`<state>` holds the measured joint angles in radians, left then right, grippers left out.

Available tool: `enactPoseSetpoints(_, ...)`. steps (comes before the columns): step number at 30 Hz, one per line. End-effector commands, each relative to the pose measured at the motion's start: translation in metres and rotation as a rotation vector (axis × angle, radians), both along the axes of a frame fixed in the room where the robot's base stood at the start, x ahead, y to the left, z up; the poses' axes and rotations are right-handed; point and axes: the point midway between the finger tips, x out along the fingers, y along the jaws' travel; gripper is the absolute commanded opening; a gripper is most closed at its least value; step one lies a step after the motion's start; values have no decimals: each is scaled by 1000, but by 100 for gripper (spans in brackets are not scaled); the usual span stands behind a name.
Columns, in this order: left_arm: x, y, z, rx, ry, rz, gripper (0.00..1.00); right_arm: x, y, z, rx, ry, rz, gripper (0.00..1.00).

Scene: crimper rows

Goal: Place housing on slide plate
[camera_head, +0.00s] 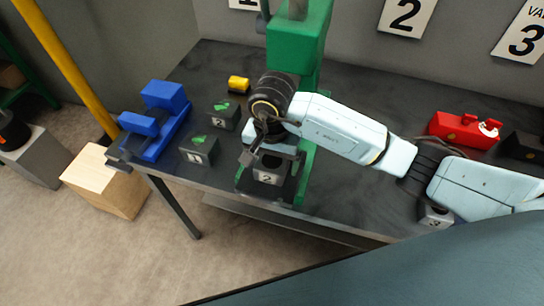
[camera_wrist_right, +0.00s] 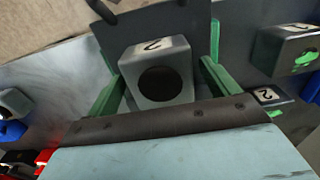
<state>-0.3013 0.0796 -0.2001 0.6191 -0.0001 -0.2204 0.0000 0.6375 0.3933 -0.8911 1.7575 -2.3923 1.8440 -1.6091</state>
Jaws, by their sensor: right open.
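A grey housing (camera_head: 268,170) marked 2 sits on the dark slide plate (camera_head: 245,186) at the foot of the green press. In the right wrist view the housing (camera_wrist_right: 160,50) shows its label and a round dark hole, and it lies between two green rails on the dark plate (camera_wrist_right: 197,22). My right gripper (camera_head: 270,153) is open, just above and around the housing in the head view; I cannot tell whether a finger touches it. My left gripper is not in view.
The green press (camera_head: 298,45) stands close behind my right gripper. Dark blocks with green marks, numbered 1 (camera_head: 199,150) and 2 (camera_head: 225,116), stand left.

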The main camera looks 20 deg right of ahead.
Motion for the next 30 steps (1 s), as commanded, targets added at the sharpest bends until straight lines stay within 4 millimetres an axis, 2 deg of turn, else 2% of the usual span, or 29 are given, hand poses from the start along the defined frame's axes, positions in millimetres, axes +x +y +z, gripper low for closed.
enactPoseSetpoints(5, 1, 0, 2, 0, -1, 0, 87, 2, 0, 11, 1, -4, 0, 87)
enactPoseSetpoints(18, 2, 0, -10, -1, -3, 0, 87, 1, 0, 102, -1, -5, 0, 87)
enactPoseSetpoints(24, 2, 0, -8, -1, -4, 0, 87, 0, 0, 120, 0, -2, 0, 87)
enactPoseSetpoints(30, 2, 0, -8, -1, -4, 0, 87, 0, 0, 123, 1, 1, -1, 87)
